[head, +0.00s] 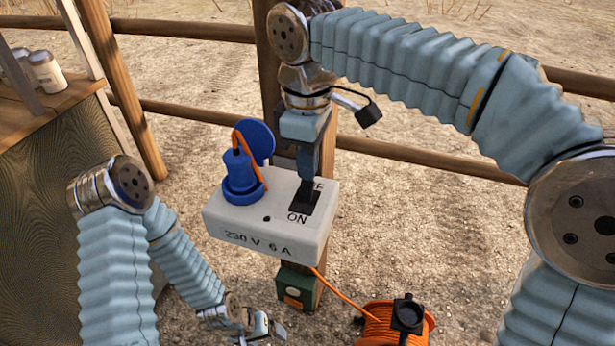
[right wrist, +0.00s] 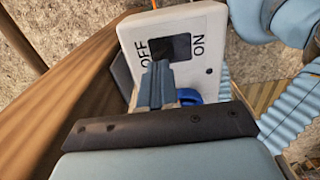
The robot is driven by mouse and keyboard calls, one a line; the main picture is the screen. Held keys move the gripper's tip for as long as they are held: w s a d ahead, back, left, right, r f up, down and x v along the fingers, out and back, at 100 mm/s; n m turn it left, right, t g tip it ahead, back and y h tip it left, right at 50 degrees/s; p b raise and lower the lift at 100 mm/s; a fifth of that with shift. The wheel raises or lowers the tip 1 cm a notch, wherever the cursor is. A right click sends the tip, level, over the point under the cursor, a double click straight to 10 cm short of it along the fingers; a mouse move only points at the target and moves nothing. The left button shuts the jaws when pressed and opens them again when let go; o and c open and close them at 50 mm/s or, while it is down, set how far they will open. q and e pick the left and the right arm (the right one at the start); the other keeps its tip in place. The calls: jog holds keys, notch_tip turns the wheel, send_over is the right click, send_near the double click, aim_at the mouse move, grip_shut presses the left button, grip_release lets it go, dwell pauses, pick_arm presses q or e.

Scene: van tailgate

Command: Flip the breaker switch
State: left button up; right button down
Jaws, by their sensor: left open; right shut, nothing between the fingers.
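The breaker switch (head: 304,200) is a black rocker on top of a white power box (head: 262,229) marked "230 V 6 A". The label ON shows on its near side; the OFF label is partly covered by my right gripper (head: 309,176). That gripper is shut and empty, pointing down with its tips at the OFF side of the switch. In the right wrist view the shut fingers (right wrist: 160,70) reach to the switch (right wrist: 168,47) between OFF and ON. I cannot tell whether they touch it. My left gripper (head: 268,328) is open, low down, away from the box.
A blue plug (head: 240,172) with an orange cable sits in the box's socket, left of the switch. The box is on a wooden post with a green box (head: 296,287) below. An orange cable reel (head: 392,326) stands on the ground. Wooden rails run behind.

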jog(key=shift+f+b, duration=0.35)
jog(key=shift+f, duration=0.15)
notch_tip(320, 180, up, 5)
jog(key=p, duration=0.5)
jog(key=shift+r, duration=1)
